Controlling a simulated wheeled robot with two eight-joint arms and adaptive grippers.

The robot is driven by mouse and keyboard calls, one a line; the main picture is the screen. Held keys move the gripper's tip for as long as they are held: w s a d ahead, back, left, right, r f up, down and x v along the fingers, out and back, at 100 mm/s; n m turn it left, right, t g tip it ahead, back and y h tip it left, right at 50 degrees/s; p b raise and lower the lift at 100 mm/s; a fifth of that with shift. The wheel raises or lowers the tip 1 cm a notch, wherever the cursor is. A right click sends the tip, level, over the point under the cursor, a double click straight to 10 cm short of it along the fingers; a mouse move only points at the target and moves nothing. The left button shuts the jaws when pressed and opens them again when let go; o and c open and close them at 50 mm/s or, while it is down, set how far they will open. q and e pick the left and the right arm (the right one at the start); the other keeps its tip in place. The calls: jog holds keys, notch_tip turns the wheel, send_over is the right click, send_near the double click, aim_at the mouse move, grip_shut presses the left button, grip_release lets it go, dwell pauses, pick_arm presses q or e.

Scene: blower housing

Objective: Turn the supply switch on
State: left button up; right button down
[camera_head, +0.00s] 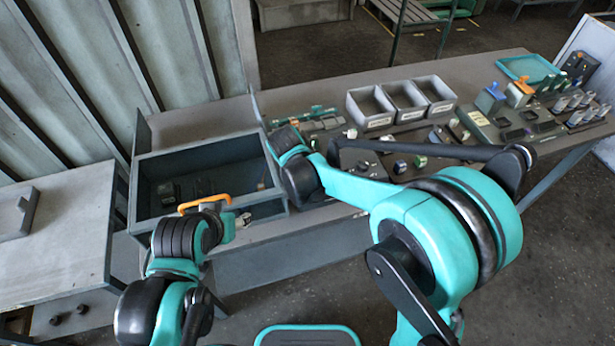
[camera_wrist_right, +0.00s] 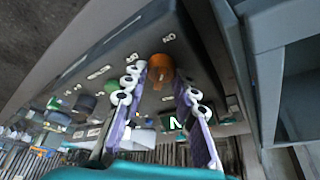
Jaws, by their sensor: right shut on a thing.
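A dark control panel (camera_head: 372,163) lies on the bench, partly covered by my right arm. In the right wrist view an orange knob (camera_wrist_right: 160,72) stands on the panel face (camera_wrist_right: 205,70) beside small white labels, seen at an angle. My right gripper (camera_wrist_right: 160,85) has its two purple fingers on either side of this knob and is shut on it. In the head view the knob and the right fingertips are hidden. My left gripper (camera_head: 240,220) is by the orange handle (camera_head: 205,202) at the front of an open grey box; its fingers are too small to judge.
The open grey box (camera_head: 150,172) is left of the panel. Three grey bins (camera_head: 372,122) stand behind it, and another switch panel (camera_head: 480,125) lies at the right. A green lit sign (camera_wrist_right: 175,123) shows beyond the fingers in the wrist view.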

dwell(0.4)
jog(key=c, duration=1.2)
grip_release()
jog(key=shift+r, duration=0.1)
jog(key=v, duration=1.2)
jog(key=s+d+f+n+t+y+b, duration=0.1)
jog(key=s+d+f+n+b, duration=0.1)
jog(key=s+d, duration=0.5)
jog(key=s+d+f+n+t+y+b, duration=0.1)
jog(key=s+d+f+n+t+b, duration=0.1)
jog(key=s+d, duration=0.5)
jog(key=d+f+n, duration=0.1)
jog(key=d+f, duration=0.1)
jog(key=d, duration=0.4)
jog(key=shift+s+d+n, duration=0.2)
jog(key=shift+s+n, duration=0.05)
jog(key=shift+n, duration=0.05)
